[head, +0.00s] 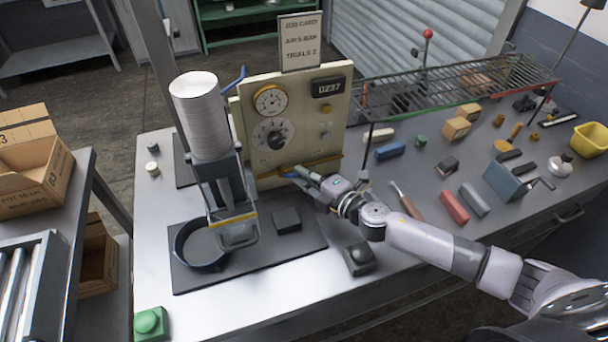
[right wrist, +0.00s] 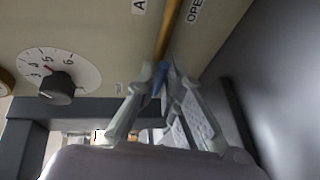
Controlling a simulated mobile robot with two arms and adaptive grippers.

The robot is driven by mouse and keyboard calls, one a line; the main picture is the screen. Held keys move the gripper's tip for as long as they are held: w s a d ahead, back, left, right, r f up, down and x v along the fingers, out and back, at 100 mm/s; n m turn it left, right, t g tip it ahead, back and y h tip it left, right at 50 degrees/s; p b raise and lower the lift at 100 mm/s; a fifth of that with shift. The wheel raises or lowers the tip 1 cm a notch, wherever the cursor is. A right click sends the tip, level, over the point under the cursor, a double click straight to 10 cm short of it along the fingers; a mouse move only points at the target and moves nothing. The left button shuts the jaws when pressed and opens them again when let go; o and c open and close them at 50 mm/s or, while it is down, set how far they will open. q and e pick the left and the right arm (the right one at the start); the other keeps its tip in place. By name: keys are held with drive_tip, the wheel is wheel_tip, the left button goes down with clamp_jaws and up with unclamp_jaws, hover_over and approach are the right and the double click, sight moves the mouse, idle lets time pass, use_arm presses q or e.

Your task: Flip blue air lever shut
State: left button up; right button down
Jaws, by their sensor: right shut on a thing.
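The cream control panel (head: 291,128) stands upright at the back of the bench. A yellow pipe (head: 322,163) runs along its lower front. My right gripper (head: 296,174) reaches the panel from the right, with its fingertips at this pipe. In the right wrist view, the fingers (right wrist: 160,82) are shut on the small blue air lever (right wrist: 158,78) beside the yellow pipe (right wrist: 168,30). Printed letters reading OPEN stand next to the pipe there. The fingers hide part of the lever. My left gripper is not in view.
A wire rack (head: 460,86) and several loose blocks and tools occupy the right side.

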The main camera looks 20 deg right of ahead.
drive_tip(key=shift+r+p, duration=0.25)
drive_tip(key=shift+p, duration=0.45)
drive_tip(key=r+n+h+p, duration=0.1)
drive_tip(key=p, duration=0.3)
drive_tip(key=r+n+g+h+p, duration=0.1)
drive_tip(key=n+p, duration=0.1)
drive_tip(key=p, duration=0.2)
drive_tip(key=shift+a+r+p, duration=0.1)
drive_tip(key=shift+a+p, duration=0.2)
drive_tip(key=shift+a+n+p, duration=0.1)
drive_tip(key=shift+n+p, duration=0.25)
drive_tip(key=shift+n, duration=0.25)
drive_tip(key=shift+a+r+n+h+p, duration=0.25)
drive_tip(key=shift+n+h, duration=0.25)
drive_tip(key=shift+h, duration=0.3)
drive_tip(key=n+h, duration=0.1)
drive_tip(key=a+n+h, duration=0.1)
drive_tip(key=n, duration=0.1)
drive_tip(key=shift+s+a+r+g, duration=0.1)
drive_tip(key=shift+a+r+g, duration=0.1)
drive_tip(key=shift+r+g, duration=0.15)
drive_tip(key=shift+a+r+n+h, duration=0.25)
drive_tip(key=shift+a+n+h, duration=0.4)
drive_tip(key=shift+n+h, duration=0.35)
drive_tip(key=shift+a+n+h, duration=0.55)
drive_tip(key=shift+n+h, duration=0.05)
drive_tip(key=shift+n, duration=0.4)
